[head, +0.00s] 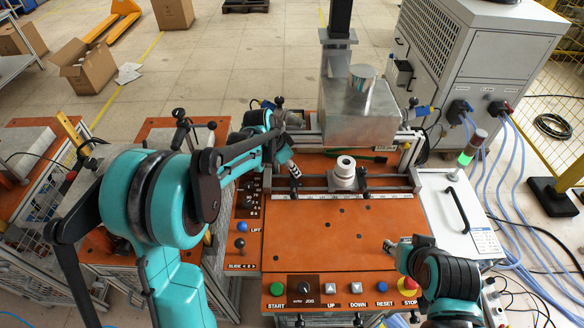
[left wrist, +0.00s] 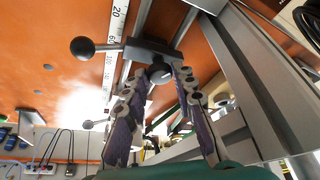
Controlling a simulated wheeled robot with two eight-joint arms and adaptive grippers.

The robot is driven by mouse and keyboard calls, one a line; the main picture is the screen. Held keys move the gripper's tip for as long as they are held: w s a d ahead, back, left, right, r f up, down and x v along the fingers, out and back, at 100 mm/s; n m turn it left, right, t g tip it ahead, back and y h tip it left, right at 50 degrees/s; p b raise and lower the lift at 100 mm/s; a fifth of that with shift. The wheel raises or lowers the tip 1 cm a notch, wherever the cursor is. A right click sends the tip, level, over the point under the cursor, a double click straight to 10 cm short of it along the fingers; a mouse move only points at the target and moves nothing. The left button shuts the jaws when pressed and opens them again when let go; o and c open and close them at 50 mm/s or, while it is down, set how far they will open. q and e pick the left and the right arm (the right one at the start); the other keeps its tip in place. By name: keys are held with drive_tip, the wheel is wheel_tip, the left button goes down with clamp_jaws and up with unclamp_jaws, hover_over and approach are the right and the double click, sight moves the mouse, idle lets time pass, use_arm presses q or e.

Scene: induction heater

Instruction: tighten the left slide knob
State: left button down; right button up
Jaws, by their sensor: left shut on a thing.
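The left slide knob (left wrist: 159,73) is a dark ball on the dark slide block (left wrist: 150,52), seen in the left wrist view. My left gripper (left wrist: 160,80) has its purple-grey fingers on both sides of it and is shut on it. In the head view my left gripper (head: 291,167) reaches down to the left end of the ruled rail (head: 330,196); the knob itself is hidden there. A second black ball on a thin rod (left wrist: 82,47) sticks out from the block. My right gripper (head: 390,246) is low at the right over the orange panel; its jaws are too small to read.
A pale ring-shaped part (head: 345,165) stands at the middle of the rail, beside the right slide block (head: 364,182). A metal box (head: 357,112) stands behind. Buttons line the orange panel's front edge, including a red stop button (head: 409,284). The panel's middle (head: 325,240) is clear.

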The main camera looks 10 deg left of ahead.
use_arm(q)
drive_tip(key=m, duration=0.2)
drive_tip(key=m+g+h, duration=0.1)
drive_tip(key=m, duration=0.1)
drive_tip(key=shift+w+a+m+g, duration=0.15)
drive_tip(key=shift+m+g, duration=0.15)
drive_tip(key=shift+m, duration=0.1)
idle(0.4)
drive_tip(key=c, duration=1.2)
unclamp_jaws()
